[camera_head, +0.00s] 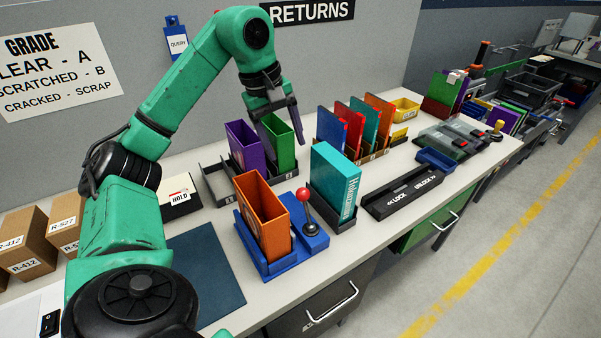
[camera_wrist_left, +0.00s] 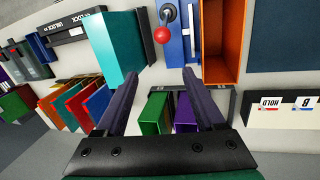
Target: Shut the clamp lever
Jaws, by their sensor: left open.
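The clamp lever (camera_head: 305,207) has a red ball knob on a dark stem and stands nearly upright from a round pivot on a blue clamp base (camera_head: 283,262). An open orange case (camera_head: 262,215) stands in this base, left of the lever. In the left wrist view the lever's red knob (camera_wrist_left: 162,35) shows beyond my fingertips, with the orange case (camera_wrist_left: 236,45) to its right. My left gripper (camera_head: 282,122) is open and empty, above and behind the lever, over the purple and green cases. It touches nothing that I can see. My right gripper is not in view.
A teal case (camera_head: 335,185) stands close right of the lever. A purple case (camera_head: 243,148) and a green case (camera_head: 277,145) stand behind it. A black LOCK/UNLOCK fixture (camera_head: 408,193) lies to the right. A dark blue mat (camera_head: 205,275) lies bare at left.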

